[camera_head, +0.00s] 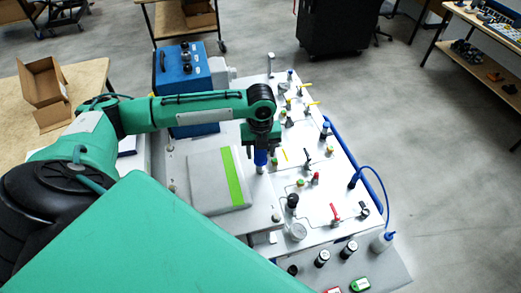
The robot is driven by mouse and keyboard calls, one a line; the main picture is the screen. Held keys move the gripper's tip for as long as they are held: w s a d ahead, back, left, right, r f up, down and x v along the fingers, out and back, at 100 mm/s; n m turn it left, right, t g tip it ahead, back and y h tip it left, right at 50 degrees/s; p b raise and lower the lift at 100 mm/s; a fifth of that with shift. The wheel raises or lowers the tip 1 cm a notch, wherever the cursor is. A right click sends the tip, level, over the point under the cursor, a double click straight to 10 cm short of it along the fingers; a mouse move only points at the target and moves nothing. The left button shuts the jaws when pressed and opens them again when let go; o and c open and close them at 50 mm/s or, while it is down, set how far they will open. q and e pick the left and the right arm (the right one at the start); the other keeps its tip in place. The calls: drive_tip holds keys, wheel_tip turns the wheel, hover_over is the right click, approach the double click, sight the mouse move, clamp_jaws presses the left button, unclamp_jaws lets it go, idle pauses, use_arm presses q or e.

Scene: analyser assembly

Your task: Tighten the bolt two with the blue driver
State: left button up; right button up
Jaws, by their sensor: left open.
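My left arm reaches in from the left, and my left gripper (261,142) points down over the light grey analyser panel. A blue cylindrical thing, likely the blue driver (260,158), stands upright directly below the gripper, with a thin metal tip toward the panel. The jaws are open; whether their fingers are around the blue cylinder or just above it is too small to tell. Bolt two cannot be told apart from the several small fittings on the panel (318,205). My right gripper is not in view.
A grey box with a green stripe (212,180) lies left of the blue cylinder. A blue unit (182,72) stands behind. Valves, including a red-handled one (335,214), crowd the panel's right side.

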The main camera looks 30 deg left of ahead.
use_arm(q)
drive_tip(key=n, duration=0.4)
drive_tip(key=shift+n, duration=0.3)
drive_tip(key=n, duration=0.5)
clamp_jaws()
drive_tip(key=shift+m, duration=0.6)
unclamp_jaws()
drive_tip(key=shift+c, duration=0.4)
